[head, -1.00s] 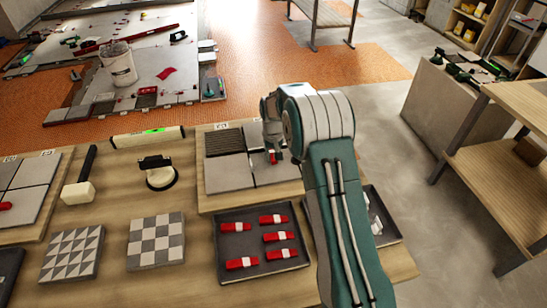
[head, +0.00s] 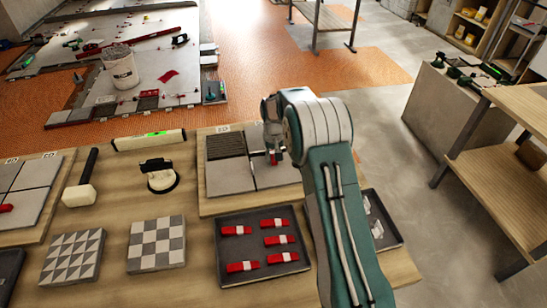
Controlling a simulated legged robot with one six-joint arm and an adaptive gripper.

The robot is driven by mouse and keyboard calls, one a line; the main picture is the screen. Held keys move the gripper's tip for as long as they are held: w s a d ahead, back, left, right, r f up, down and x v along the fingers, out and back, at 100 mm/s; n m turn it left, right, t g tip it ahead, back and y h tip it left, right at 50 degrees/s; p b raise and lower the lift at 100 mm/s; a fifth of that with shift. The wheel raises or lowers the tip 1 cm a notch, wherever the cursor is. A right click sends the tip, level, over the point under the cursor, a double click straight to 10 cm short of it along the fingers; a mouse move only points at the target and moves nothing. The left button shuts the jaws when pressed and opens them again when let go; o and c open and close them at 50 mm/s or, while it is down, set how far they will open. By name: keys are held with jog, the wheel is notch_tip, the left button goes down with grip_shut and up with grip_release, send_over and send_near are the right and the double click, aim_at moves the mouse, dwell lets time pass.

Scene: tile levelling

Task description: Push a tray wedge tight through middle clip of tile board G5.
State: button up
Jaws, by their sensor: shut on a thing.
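The tile board (head: 208,203) under my arm carries several grey tiles and one dark ribbed square; its label is too small to read. My gripper (head: 273,154) points down over the board's middle, shut on a red wedge (head: 273,160). The wedge is low at the joint between the tiles. The clip there is hidden by my gripper and the wedge, so I cannot tell whether the wedge is in it. A dark tray (head: 232,219) in front of the board holds several red wedges with white bands (head: 275,223).
A second tray (head: 393,240) with clear clips lies right of my arm. Left of the board are a suction cup (head: 161,178), a spirit level (head: 149,140), a mallet (head: 78,192), patterned tiles (head: 156,243) and another tile board (head: 38,232).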

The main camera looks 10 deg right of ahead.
jog(key=shift+w+r, duration=0.1)
jog(key=shift+w, duration=0.45)
dwell(0.7)
jog(key=o, duration=0.9)
jog(key=shift+c, duration=0.2)
jog(key=s+r+t, duration=0.1)
jog(key=s+r, duration=0.3)
jog(key=r, duration=0.7)
jog(key=s+r, duration=0.3)
jog(key=r, duration=0.8)
jog(key=s+r+t, duration=0.2)
jog(key=s+r, duration=0.4)
jog(key=s, duration=0.6)
jog(key=s+f+t, duration=0.2)
jog(key=s, duration=1.9)
jog(key=shift+t, duration=0.3)
